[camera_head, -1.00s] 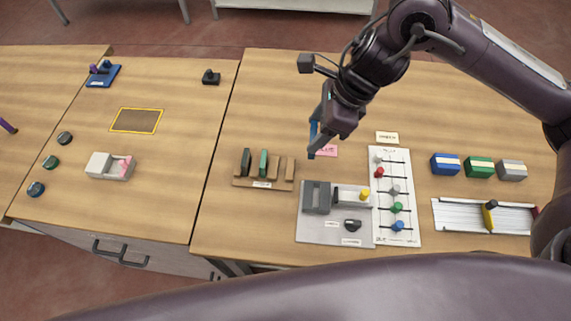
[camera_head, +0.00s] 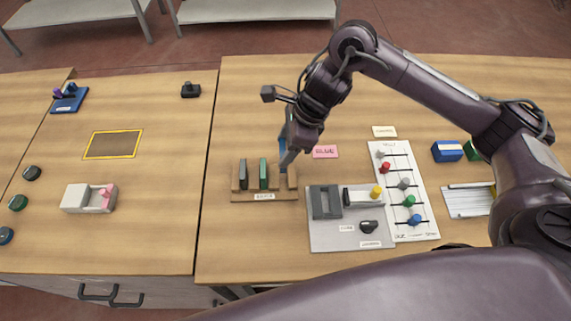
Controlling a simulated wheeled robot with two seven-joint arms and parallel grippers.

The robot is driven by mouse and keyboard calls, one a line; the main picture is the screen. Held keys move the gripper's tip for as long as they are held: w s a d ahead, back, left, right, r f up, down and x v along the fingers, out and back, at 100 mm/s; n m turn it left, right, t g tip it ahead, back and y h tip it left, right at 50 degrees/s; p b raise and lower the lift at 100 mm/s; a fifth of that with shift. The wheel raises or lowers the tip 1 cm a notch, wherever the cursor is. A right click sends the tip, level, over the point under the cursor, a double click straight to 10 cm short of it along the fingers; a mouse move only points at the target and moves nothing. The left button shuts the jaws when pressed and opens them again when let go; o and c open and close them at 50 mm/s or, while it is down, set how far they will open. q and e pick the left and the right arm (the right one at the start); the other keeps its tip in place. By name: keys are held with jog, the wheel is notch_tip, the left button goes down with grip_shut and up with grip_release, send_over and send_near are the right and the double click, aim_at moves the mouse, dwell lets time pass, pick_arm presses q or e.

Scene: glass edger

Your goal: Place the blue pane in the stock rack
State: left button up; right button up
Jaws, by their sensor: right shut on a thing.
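The blue pane (camera_head: 282,150) is a thin upright piece, partly hidden by my right gripper (camera_head: 287,158), which is shut on it. The stock rack (camera_head: 264,196) is a wooden holder with upright dividers on the table. A dark grey pane (camera_head: 243,174) and a green pane (camera_head: 263,174) stand in its left and middle slots. The blue pane is at the rack's right slot, between the two rightmost dividers. I cannot tell whether its lower edge is seated there. My left gripper is not in view.
A grey machine plate (camera_head: 345,235) and a white board with coloured knobs (camera_head: 403,190) stand right of the rack. A pink card (camera_head: 325,152) lies behind. A yellow-edged mat (camera_head: 113,145) and a white box (camera_head: 90,197) are on the left table. The table behind the rack is clear.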

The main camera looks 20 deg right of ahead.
notch_tip(320, 180, down, 7)
jog(key=shift+s+r+p, duration=0.1)
jog(key=shift+r+p, duration=0.1)
jog(key=shift+p, duration=0.2)
jog(key=shift+d+f, duration=0.1)
jog(key=shift+f, duration=0.35)
jog(key=shift+f+b, duration=0.2)
jog(key=shift+b, duration=0.1)
jog(key=o, duration=1)
jog(key=shift+r, duration=0.1)
jog(key=shift+o, duration=0.2)
